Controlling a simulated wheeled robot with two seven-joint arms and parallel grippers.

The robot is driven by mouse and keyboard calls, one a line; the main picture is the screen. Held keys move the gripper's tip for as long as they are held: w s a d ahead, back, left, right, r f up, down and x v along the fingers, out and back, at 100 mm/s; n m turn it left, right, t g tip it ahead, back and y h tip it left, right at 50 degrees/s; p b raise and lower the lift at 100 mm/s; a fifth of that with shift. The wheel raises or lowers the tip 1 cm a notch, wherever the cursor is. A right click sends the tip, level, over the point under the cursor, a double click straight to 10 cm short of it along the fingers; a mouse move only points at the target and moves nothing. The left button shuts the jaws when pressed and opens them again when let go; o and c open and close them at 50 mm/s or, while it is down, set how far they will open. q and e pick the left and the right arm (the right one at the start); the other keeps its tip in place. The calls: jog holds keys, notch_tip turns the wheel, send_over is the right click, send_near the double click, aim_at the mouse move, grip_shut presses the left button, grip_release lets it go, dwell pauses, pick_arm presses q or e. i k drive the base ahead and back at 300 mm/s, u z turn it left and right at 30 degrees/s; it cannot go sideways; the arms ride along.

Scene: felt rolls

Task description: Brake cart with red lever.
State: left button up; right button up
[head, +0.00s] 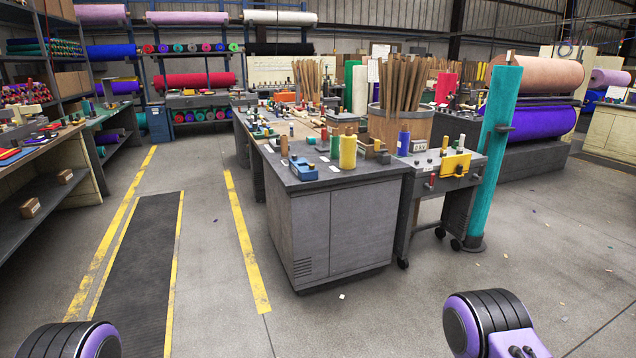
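A grey wheeled cart (428,206) stands at the right end of the grey workbench, close beside it. Its casters show at floor level, with one at the front left (402,263). A yellow block (456,163) sits on its front upper edge, with small red and green parts near it. A small red part (432,181) shows on the cart's front, but it is too small to tell whether it is the lever. Whether the casters are braked cannot be told. Neither gripper is in view; only rounded black and purple parts of my arms show at the bottom corners.
The workbench (330,228) carries spools and tools. A teal post (497,150) stands right of the cart, with large felt rolls (535,122) behind. Shelving (35,205) lines the left. The floor in front is open, with yellow lines, a dark mat (140,265) and small scraps.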

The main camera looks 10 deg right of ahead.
aim_at(431, 186)
jog(key=i, duration=2.2)
jog(key=z, duration=2.55)
jog(key=i, duration=4.25)
jog(key=u, duration=1.6)
